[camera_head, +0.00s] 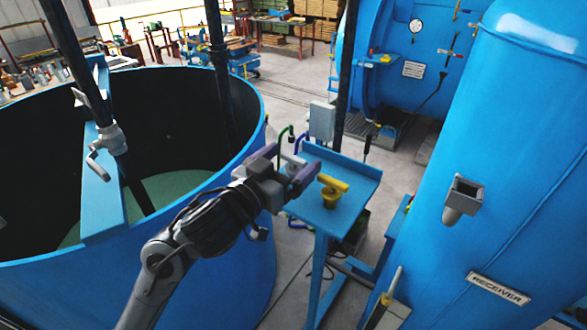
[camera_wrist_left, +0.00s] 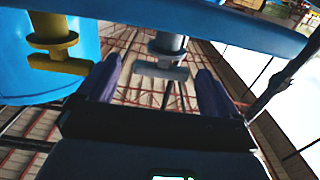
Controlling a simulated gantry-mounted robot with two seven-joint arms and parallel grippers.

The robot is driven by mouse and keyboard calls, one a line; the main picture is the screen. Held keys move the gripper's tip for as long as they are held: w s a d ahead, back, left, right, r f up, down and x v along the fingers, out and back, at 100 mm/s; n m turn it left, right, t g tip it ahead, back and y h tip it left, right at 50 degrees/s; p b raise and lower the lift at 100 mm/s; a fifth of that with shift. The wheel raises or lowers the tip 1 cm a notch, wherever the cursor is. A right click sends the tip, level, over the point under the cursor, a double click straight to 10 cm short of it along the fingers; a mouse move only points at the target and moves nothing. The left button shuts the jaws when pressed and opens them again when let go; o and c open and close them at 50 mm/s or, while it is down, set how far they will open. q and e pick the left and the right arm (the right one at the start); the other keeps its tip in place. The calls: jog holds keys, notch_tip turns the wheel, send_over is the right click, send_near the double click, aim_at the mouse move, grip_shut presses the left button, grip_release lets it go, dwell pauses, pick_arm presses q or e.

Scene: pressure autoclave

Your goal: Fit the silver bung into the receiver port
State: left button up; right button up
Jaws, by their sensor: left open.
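The silver bung (camera_wrist_left: 160,68), with a T-shaped handle, stands on the small blue table (camera_head: 353,172). My left gripper (camera_head: 288,168) is open, with its purple fingers at the table's left side. In the left wrist view the silver handle lies in the gap between the two open fingers (camera_wrist_left: 158,78), with space on both sides. In the head view the bung is mostly hidden by the fingers. The receiver port (camera_head: 462,192) is a grey square-mouthed fitting on the blue tank labelled RECEIVER, to the right. Its inside shows dark. My right gripper is not in view.
A yellow bung (camera_head: 332,188) stands on the same table, close beside my left gripper; it also shows in the left wrist view (camera_wrist_left: 56,45). A large open blue vat (camera_head: 200,262) is on the left. Open air lies between the table and the receiver tank (camera_head: 520,150).

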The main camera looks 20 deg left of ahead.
pick_arm(q)
jog(key=shift+x, duration=0.85)
jog(key=c, duration=1.1)
jog(key=shift+r, duration=0.1)
